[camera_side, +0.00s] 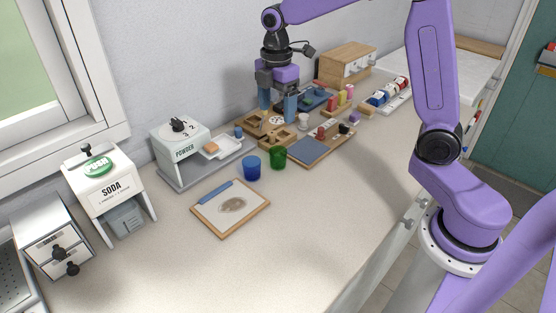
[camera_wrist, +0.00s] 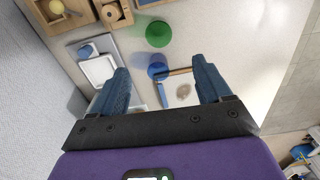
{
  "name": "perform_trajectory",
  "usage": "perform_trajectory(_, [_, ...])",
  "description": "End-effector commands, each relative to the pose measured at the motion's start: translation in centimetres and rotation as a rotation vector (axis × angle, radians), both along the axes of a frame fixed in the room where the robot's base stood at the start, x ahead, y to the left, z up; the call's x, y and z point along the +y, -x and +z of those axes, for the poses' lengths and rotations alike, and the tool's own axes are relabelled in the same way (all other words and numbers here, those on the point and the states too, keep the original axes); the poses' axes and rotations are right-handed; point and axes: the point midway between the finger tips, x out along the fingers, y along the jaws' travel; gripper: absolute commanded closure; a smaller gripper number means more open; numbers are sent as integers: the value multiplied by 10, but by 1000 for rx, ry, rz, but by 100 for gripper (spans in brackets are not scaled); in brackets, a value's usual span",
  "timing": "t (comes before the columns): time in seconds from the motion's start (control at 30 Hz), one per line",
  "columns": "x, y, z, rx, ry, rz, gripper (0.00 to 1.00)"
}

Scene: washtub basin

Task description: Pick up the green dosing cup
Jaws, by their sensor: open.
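The green dosing cup (camera_side: 278,157) stands on the counter in the side view, just right of a blue cup (camera_side: 252,168). In the wrist view the green cup (camera_wrist: 158,34) is near the top centre, beyond the fingertips, with the blue cup (camera_wrist: 157,71) below it. My gripper (camera_side: 277,108) is up over the wooden parts toward the back wall, behind the cups in the side view. Its two blue fingers are spread apart. Nothing shows between them in the wrist view except the counter things farther below.
A clipboard (camera_side: 230,208) lies in front of the cups. Wooden blocks and a blue board (camera_side: 312,150) lie right of the green cup. The front counter is clear.

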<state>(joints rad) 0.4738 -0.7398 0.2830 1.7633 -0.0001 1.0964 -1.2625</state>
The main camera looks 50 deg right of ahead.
Motion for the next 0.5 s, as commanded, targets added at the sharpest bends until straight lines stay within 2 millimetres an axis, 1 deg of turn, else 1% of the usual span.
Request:
perform_trajectory(0.03, [-1, 1, -11, 5, 2, -1, 22])
perform_trajectory(0.3, [0, 1, -61, 4, 1, -1, 22])
perform_trajectory(0.4, [-1, 1, -76, 3, 1, -2, 22])
perform_trajectory(0.5, [0, 1, -86, 2, 1, -1, 22])
